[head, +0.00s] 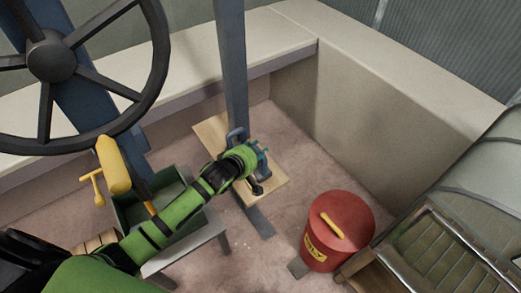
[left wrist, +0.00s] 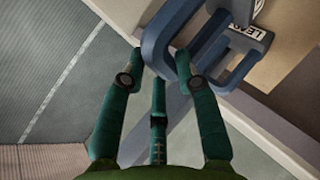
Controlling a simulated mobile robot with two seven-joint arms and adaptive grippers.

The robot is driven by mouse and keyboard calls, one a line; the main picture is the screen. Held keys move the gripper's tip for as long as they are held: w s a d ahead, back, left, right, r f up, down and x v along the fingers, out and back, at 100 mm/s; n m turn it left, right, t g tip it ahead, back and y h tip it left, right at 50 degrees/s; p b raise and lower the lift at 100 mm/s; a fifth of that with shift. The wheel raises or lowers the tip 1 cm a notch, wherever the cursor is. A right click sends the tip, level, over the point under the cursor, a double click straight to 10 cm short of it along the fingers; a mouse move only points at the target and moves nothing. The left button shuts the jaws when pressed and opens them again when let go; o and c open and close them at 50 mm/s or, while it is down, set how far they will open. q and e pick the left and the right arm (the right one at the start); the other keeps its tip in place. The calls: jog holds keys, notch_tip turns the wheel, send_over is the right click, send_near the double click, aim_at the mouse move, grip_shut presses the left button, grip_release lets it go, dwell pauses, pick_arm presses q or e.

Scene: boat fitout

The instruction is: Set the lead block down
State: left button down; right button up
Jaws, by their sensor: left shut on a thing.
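The lead block (head: 236,136) is blue-grey with a loop handle; part of it shows beside my left gripper (head: 257,157) in the head view. In the left wrist view a white label reading "LEAD" (left wrist: 250,37) sits near blue-grey bars. One handle bar (left wrist: 155,42) lies between the teal fingers of my left gripper (left wrist: 163,78), which is shut on it. A light wooden board (head: 273,187) is below the gripper in the head view. The gripper and arm hide much of the block, so I cannot tell whether it touches the board. My right gripper is not in view.
A blue-grey post (head: 232,60) rises close behind the block. A red bucket (head: 338,230) with a yellow handle stands to the right. A green box (head: 135,212) on a low stand and a yellow tool (head: 114,165) are left. A large wheel (head: 52,55) overhangs the upper left.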

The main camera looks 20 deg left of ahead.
aim_at(256, 171)
pick_arm(q)
jog(key=shift+w+d+f, duration=0.1)
jog(key=shift+f, duration=1.4)
jog(key=c, duration=0.9)
grip_release()
jog(key=shift+s+f, duration=0.2)
jog(key=shift+f, duration=0.15)
jog(key=shift+s+r, duration=0.1)
jog(key=shift+r, duration=0.1)
jog(key=v, duration=1.2)
jog(key=shift+p, duration=0.4)
